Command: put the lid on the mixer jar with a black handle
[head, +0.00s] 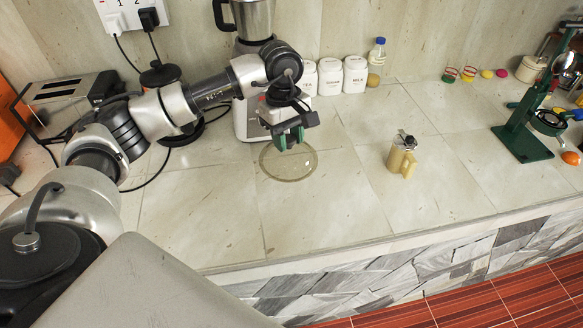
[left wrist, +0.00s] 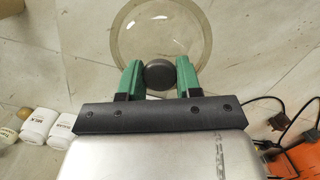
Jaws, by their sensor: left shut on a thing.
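The lid (head: 290,170) is a round, clear glass disc with a dark knob. It is below my left gripper (head: 290,138), over the counter in front of the mixer. In the left wrist view the lid (left wrist: 160,24) fills the top middle, and my left gripper (left wrist: 159,78) is shut on its round black knob. I cannot tell whether the lid rests on the counter or hangs just above it. The metal mixer jar (head: 254,18) with a black handle stands at the back on the white mixer base (head: 242,120), its top cut off by the frame. My right gripper is not in view.
White canisters (head: 330,76) and a blue-capped bottle (head: 376,62) stand right of the mixer. A toaster (head: 65,92) is at the left. A cream jug (head: 402,156) and a green stand (head: 522,142) are to the right. The counter's front middle is clear.

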